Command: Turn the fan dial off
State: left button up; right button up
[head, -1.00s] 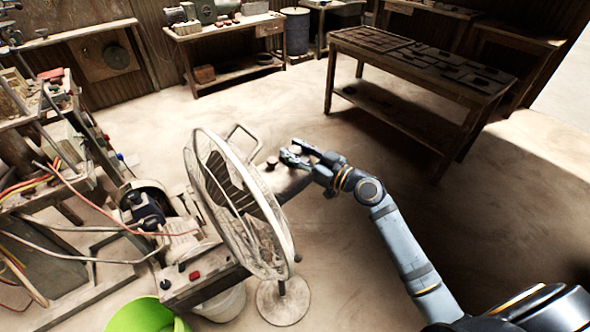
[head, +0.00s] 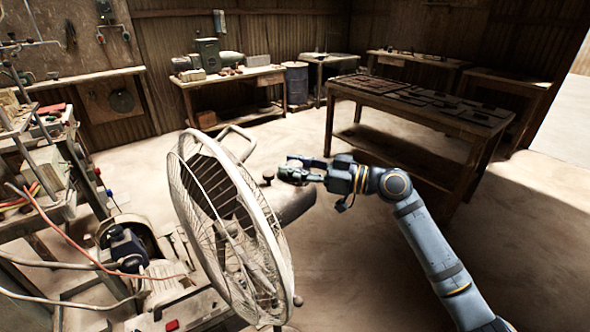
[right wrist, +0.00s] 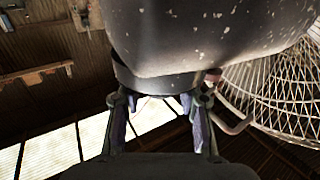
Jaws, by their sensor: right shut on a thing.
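My right gripper (head: 297,168) is at the rear end of that housing. In the right wrist view the mottled motor housing (right wrist: 210,35) fills the top. The round grey dial (right wrist: 150,82) sits at its end, and my right gripper (right wrist: 160,100) is shut on it, one finger on each side. The dial's marking and setting cannot be seen. My left gripper is not in view.
A small knob (head: 268,176) stands on the housing and a handle (head: 240,132) rises behind the cage. A motor-driven machine (head: 125,245) with cables is at left. A wooden table (head: 420,112) stands back right. The floor between is clear.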

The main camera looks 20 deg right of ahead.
aim_at(295, 163)
jog(key=o, duration=1.2)
notch_tip(295, 163, up, 10)
jog(key=shift+r, duration=0.1)
